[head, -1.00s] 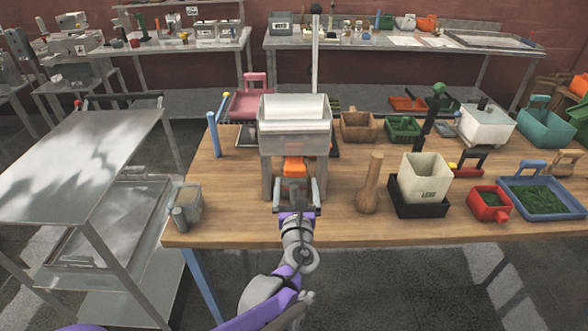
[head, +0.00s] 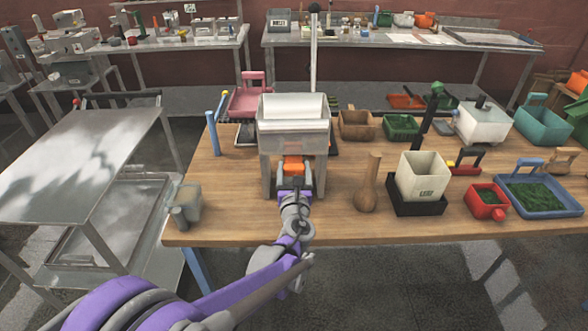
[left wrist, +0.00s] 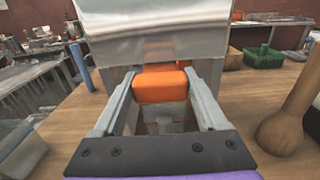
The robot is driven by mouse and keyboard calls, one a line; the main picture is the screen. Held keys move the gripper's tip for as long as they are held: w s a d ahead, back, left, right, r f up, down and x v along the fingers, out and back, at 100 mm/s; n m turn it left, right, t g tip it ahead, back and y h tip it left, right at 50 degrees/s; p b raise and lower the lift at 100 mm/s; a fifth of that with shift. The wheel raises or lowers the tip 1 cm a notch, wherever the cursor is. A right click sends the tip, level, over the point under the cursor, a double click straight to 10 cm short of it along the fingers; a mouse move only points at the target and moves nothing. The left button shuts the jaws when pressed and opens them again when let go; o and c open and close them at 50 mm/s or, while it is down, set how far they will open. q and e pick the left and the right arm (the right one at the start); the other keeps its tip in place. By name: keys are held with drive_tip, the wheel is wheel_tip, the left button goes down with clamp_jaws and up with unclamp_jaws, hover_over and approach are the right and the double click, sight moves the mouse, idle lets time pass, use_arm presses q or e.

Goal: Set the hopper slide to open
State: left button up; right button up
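The hopper (head: 293,137) is a grey metal box with a white inside, standing on legs at the table's front. Below it an orange block (head: 293,165), the slide's grip, sticks out at the front. In the left wrist view the orange block (left wrist: 160,84) lies between the fingers of my left gripper (left wrist: 160,90). One finger is on each side, very close to the block; I see no clear grip on it. My left gripper (head: 294,178) also shows in the head view, in front of the hopper. The slide behind the block is hidden under the hopper. My right gripper is not in view.
A wooden pestle-like tool (head: 368,185) and a white bin in a black tray (head: 416,208) stand to the right. A grey cup (head: 187,203) is at the table's front left corner. A blue post (head: 213,133) stands left of the hopper.

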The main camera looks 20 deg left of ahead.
use_arm(q)
clamp_jaws()
drive_tip(key=shift+v, duration=2.25)
drive_tip(key=shift+w+f, duration=0.1)
drive_tip(key=shift+o, duration=2)
unclamp_jaws()
drive_tip(key=o, duration=0.3)
drive_tip(key=b+v, duration=0.1)
drive_tip(key=v, duration=1)
drive_tip(key=shift+a, duration=0.1)
